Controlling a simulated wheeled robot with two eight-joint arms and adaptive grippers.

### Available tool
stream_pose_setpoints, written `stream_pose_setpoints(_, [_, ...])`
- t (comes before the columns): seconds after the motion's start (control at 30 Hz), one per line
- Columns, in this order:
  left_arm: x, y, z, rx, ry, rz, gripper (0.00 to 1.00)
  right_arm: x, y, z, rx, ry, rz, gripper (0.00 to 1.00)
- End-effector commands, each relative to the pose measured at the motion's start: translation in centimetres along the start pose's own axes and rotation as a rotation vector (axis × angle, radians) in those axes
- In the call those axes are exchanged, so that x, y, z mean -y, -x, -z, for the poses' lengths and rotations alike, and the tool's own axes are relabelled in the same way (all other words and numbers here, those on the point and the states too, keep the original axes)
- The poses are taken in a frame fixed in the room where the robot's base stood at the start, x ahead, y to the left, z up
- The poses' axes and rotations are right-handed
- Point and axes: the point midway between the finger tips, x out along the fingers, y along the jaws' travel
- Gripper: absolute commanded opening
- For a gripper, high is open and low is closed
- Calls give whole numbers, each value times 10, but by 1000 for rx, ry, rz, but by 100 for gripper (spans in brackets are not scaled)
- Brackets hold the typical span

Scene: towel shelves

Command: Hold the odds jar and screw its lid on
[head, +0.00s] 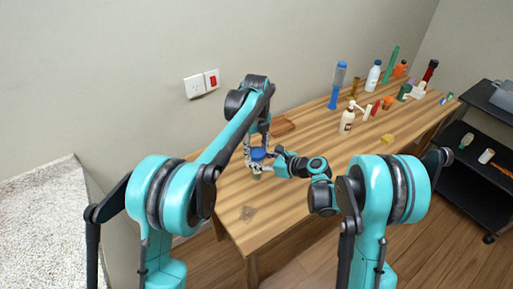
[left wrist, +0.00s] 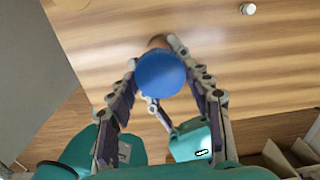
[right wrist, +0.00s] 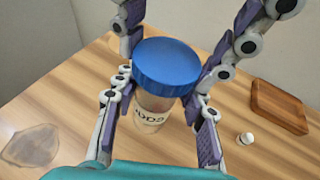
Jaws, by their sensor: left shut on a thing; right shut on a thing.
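The odds jar (right wrist: 152,112) stands upright on the wooden table, its label partly readable in the right wrist view. The blue lid (right wrist: 166,66) sits over the jar's mouth; I cannot tell whether its thread is engaged. The lid fills the space between the fingers of my left gripper (left wrist: 160,72), which comes down from above and is shut on it. My right gripper (right wrist: 155,125) reaches in from the side, low, and is shut on the jar's body. In the head view, the lid (head: 258,154) shows between the two arms, with the jar mostly hidden.
A wooden tray (right wrist: 278,107) lies near the wall behind the jar. A small white piece (right wrist: 245,138) lies beside it. A flat translucent patch (head: 248,213) is near the table's front. Bottles, including a pump bottle (head: 347,121), stand further right. A black shelf cart (head: 480,165) stands beyond.

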Motion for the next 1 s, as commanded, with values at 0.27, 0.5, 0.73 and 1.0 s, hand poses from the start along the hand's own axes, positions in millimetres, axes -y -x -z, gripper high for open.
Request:
stream_pose_setpoints(0.27, [0,-1,0,0,0,0,71,0,0,0,-1,0,0,0])
stream_pose_setpoints(0.5, [0,5,0,0,0,0,71,0,0,0,0,0,0,0])
stream_pose_setpoints(0.73, [0,35,0,0,0,0,71,0,0,0,-1,0,0,0])
stream_pose_setpoints(1.0, [0,44,0,0,0,0,71,0,0,0,0,0,0,0])
